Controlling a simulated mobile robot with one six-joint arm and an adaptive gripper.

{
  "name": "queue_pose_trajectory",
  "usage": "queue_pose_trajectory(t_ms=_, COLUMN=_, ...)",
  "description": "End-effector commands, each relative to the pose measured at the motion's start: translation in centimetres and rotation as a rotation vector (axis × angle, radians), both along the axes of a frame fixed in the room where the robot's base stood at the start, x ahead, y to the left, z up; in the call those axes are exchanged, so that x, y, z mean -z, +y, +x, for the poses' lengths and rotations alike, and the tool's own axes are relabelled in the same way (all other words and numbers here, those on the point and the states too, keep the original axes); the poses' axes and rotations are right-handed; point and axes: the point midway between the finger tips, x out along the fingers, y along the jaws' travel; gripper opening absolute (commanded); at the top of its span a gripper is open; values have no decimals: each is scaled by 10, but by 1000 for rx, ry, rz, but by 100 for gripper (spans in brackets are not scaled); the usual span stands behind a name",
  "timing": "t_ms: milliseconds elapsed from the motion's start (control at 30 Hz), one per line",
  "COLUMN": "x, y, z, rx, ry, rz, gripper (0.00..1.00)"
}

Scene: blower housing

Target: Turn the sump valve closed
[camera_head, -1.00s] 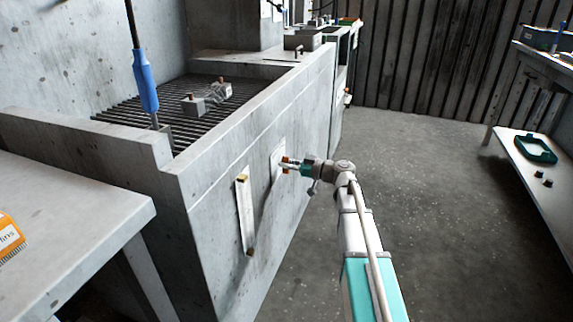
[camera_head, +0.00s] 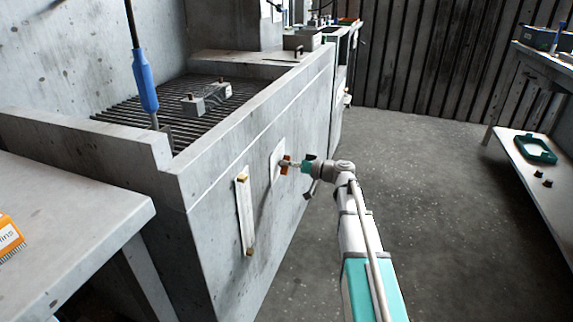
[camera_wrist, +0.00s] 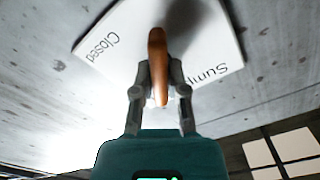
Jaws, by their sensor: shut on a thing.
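The sump valve's orange-brown handle (camera_wrist: 157,45) stands out from a white label plate (camera_wrist: 110,42) on the concrete tank wall. My gripper (camera_wrist: 160,80) is shut on the handle, one finger on each side. In the wrist view the handle lies nearly upright between the fingers. In the head view, my gripper (camera_head: 296,165) reaches the small orange handle (camera_head: 285,164) in front of the plate (camera_head: 276,163) from the right. The gripper and handle hide part of the plate's lettering.
A narrow white strip (camera_head: 245,215) with brass ends is on the tank wall, left of the valve. The tank has a slatted grating (camera_head: 125,112) on top. A grey table (camera_head: 70,215) stands at left, a bench (camera_head: 530,185) at right. The floor (camera_head: 440,230) between is clear.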

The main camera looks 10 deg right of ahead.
Motion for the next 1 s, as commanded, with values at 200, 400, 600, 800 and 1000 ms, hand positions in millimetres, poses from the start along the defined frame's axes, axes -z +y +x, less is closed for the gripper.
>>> queue_pose_trajectory(t_ms=200, x=1, y=-1, z=2, rx=1, ry=179, rz=104, gripper=0)
queue_pose_trajectory(t_ms=400, x=2, y=-1, z=2, rx=1, ry=343, rz=200, gripper=0)
queue_pose_trajectory(t_ms=600, x=3, y=-1, z=3, rx=1, ry=506, rz=295, gripper=0)
queue_pose_trajectory(t_ms=800, x=4, y=-2, z=3, rx=1, ry=657, rz=383, gripper=0)
queue_pose_trajectory(t_ms=1000, x=5, y=-2, z=4, rx=1, ry=772, rz=450, gripper=0)
